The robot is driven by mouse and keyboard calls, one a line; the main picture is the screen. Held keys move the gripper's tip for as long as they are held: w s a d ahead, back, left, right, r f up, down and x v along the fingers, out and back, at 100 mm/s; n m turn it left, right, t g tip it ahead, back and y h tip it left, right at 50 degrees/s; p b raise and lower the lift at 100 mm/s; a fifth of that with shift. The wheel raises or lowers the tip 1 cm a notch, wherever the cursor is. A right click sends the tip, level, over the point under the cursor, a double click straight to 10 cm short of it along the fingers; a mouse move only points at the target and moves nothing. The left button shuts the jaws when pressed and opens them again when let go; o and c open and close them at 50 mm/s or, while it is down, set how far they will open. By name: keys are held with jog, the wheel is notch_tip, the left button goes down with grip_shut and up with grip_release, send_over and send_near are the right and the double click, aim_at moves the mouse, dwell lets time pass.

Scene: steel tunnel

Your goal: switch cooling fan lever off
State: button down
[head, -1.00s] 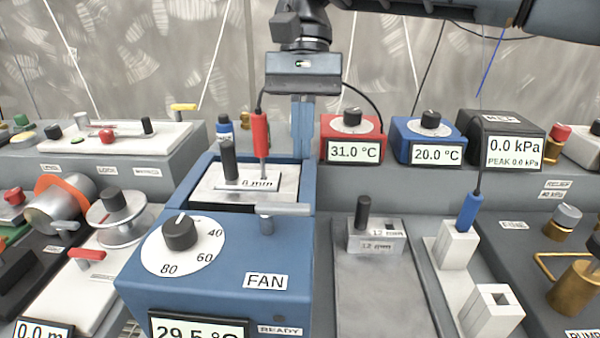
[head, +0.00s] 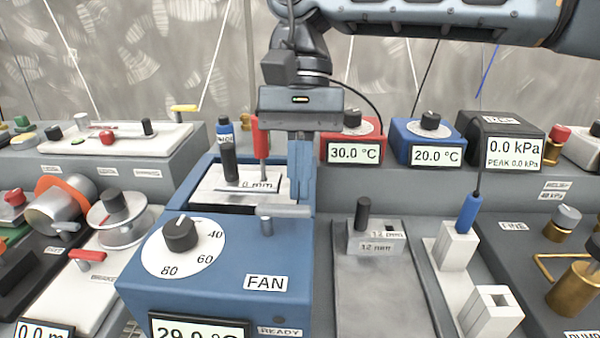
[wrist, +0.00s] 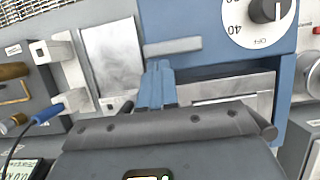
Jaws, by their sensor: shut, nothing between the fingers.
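The blue fan box (head: 222,262) stands front and centre in the head view, with a dial (head: 180,234) and a FAN label. The grey fan lever (head: 284,212) is a bar on a short post on the box top, pointing right. It also shows in the wrist view (wrist: 173,48). My gripper (head: 300,199) is shut and empty, fingers pointing down just behind the lever's right end. In the wrist view the fingertips (wrist: 158,66) are close to the lever; I cannot tell whether they touch it.
A metal plate with a black knob (head: 229,160) and a red probe (head: 261,138) lies behind the dial, left of my fingers. A red display box (head: 352,152) is close behind right. A grey slab (head: 375,290) with a knobbed block stands right of the fan box.

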aim_at(304, 212)
jog(key=shift+s+d+m, duration=0.15)
jog(key=shift+s+m, duration=0.1)
jog(key=shift+m, duration=0.45)
jog(key=m, duration=0.1)
jog(key=s+m+y+b, duration=0.1)
jog(key=m, duration=0.1)
jog(key=shift+s+d+f+y, duration=0.15)
jog(key=shift+d+y, duration=0.15)
jog(key=shift+d, duration=0.05)
jog(key=m+b, duration=0.1)
jog(key=m, duration=0.1)
jog(key=s+m+t+y+b, duration=0.1)
jog(key=shift+s+m+b, duration=0.3)
jog(key=shift+m, duration=0.1)
jog(key=m+b, duration=0.1)
jog(key=s+m+t+b, duration=0.1)
jog(key=m, duration=0.1)
jog(key=s+m+y+b, duration=0.1)
jog(key=shift+a+f+m+t+b, duration=0.15)
jog(key=shift+a+m+t+b, duration=0.1)
jog(key=shift+m+t+b, duration=0.1)
jog(key=m+b, duration=0.1)
jog(key=s+a+m+t+b, duration=0.1)
jog(key=shift+m+y, duration=0.3)
jog(key=shift+m, duration=0.05)
jog(key=shift+d+r, duration=0.1)
jog(key=shift+r, duration=0.15)
